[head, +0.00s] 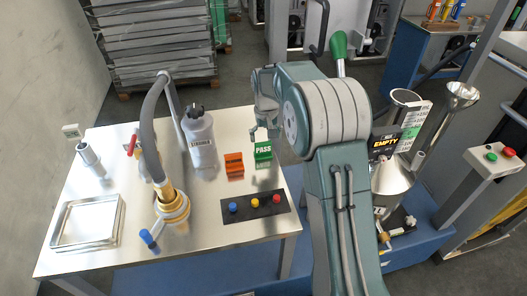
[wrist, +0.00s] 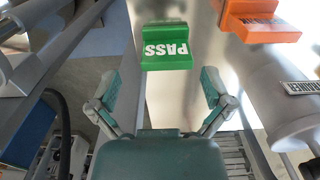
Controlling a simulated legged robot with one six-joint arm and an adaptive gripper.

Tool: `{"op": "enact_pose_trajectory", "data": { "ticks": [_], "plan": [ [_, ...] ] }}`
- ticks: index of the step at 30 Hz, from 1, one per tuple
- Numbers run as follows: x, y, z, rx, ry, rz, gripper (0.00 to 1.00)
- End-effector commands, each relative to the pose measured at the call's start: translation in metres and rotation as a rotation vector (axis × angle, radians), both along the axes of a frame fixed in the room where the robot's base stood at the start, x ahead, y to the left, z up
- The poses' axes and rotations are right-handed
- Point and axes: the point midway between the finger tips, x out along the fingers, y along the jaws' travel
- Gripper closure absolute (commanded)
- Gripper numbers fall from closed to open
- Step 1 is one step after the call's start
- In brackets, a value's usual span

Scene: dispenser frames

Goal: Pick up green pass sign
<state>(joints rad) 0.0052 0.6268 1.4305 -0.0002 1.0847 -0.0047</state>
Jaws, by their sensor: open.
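The green pass sign (head: 263,151) stands on the steel table near its right edge, with white PASS lettering. In the wrist view the green pass sign (wrist: 166,48) lies ahead of the fingers, near the top middle. My gripper (head: 264,136) is above and just behind the sign in the head view. In the wrist view my gripper (wrist: 160,92) has its two fingers spread wide with nothing between them. The sign sits beyond the fingertips, apart from them.
An orange sign (head: 233,164) stands just left of the green one. A black button panel (head: 255,205) lies in front. A hose dispenser (head: 160,150) rises at the left. A metal funnel vessel (head: 392,172) stands right of my arm.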

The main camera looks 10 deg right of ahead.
Motion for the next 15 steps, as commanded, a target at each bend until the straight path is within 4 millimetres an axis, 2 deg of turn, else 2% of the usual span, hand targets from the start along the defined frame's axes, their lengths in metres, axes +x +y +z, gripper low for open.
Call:
{"op": "enact_pose_trajectory", "data": {
  "ticks": [5,11,15],
  "plan": [
    [0.002,0.001,-0.011,0.0,0.0,0.001,0.0],
    [0.013,0.004,-0.039,0.0,0.002,0.001,0.0],
    [0.012,0.003,-0.055,0.001,0.0,0.0,0.0]
  ]
}}
